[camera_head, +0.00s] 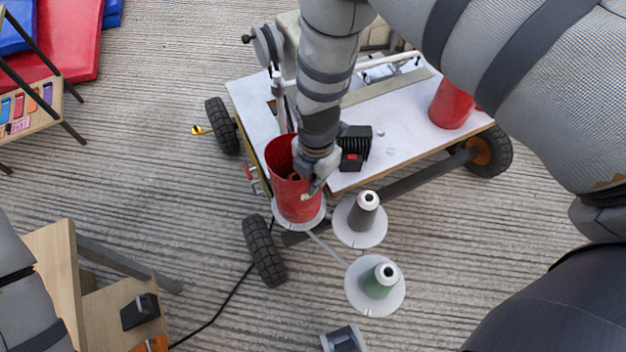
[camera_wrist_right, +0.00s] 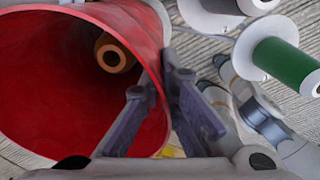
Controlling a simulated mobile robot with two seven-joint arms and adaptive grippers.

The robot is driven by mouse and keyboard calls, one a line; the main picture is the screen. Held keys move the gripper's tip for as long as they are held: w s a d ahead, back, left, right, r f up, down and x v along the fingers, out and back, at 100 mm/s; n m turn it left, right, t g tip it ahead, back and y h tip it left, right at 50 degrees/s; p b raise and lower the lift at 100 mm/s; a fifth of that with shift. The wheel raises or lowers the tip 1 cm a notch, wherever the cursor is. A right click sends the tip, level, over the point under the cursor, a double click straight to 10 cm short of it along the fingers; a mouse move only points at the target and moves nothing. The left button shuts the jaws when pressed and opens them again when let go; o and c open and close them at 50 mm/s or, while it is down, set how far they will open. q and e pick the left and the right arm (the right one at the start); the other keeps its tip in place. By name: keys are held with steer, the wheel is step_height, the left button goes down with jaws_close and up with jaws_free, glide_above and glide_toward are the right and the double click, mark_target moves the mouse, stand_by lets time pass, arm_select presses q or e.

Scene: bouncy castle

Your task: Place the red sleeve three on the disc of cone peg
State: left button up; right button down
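A red sleeve (camera_head: 282,178) stands upright, slightly tilted in the picture, over a white disc (camera_head: 309,221). In the right wrist view, the red sleeve (camera_wrist_right: 55,110) surrounds an orange peg (camera_wrist_right: 113,54). My right gripper (camera_head: 310,178) is at the sleeve's rim. Whether the sleeve's bottom touches the disc all round is hidden. Another red sleeve (camera_head: 450,106) stands on the cart. My left gripper is out of view.
A grey peg (camera_head: 365,211) and a green peg (camera_head: 379,281) stand bare on discs beside the sleeve; the green peg (camera_wrist_right: 285,65) also shows in the right wrist view. A wheeled cart (camera_head: 405,140) stands behind. A wooden piece (camera_head: 55,265) is at lower left.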

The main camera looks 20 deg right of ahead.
steer(key=shift+f, duration=0.5)
steer(key=c, duration=1.8)
jaws_free()
steer(key=shift+r, duration=0.1)
